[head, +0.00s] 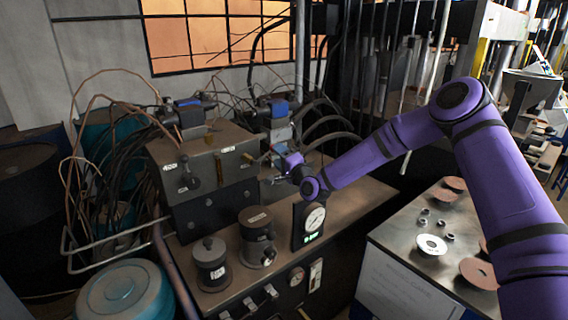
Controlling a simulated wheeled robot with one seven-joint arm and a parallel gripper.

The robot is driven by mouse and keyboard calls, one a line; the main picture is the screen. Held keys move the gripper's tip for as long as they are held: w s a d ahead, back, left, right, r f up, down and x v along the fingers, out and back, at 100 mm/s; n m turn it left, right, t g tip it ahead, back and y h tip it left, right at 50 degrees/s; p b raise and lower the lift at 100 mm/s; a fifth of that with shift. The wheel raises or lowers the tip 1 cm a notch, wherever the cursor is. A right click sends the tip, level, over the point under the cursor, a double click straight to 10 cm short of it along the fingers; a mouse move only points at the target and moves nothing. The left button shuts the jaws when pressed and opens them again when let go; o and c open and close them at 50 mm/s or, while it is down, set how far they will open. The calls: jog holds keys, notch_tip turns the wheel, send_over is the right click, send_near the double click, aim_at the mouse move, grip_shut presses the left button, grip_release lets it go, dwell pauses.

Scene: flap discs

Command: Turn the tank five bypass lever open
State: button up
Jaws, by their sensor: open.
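My gripper (272,181) is at the end of the purple arm, beside the right end of a grey valve block (215,152) on the bench. Its jaws are small in view and stand open, with nothing visible between them. A small brass lever or fitting (247,158) shows on the block's front, left of my gripper. A dark knob or lever (187,180) is further left on the same face, near white labels. The labels are too small to read, so I cannot tell which part is the tank five bypass lever. My wrist may hide part of the block's right side.
Two dark cylinders (257,235) (210,262) stand on the bench front. Small handles (250,303) line the front panel. A side table (400,235) holds flap discs and nuts. Hoses crowd behind.

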jog(key=shift+s+d+r, duration=0.1)
jog(key=shift+s+d, duration=0.1)
jog(key=shift+s, duration=0.65)
jog(key=shift+s+d+r, duration=0.1)
jog(key=shift+s+d, duration=0.05)
jog(key=shift+s, duration=0.7)
jog(key=shift+s+d+r, duration=0.1)
jog(key=shift+s+d, duration=0.1)
jog(key=shift+s, duration=0.65)
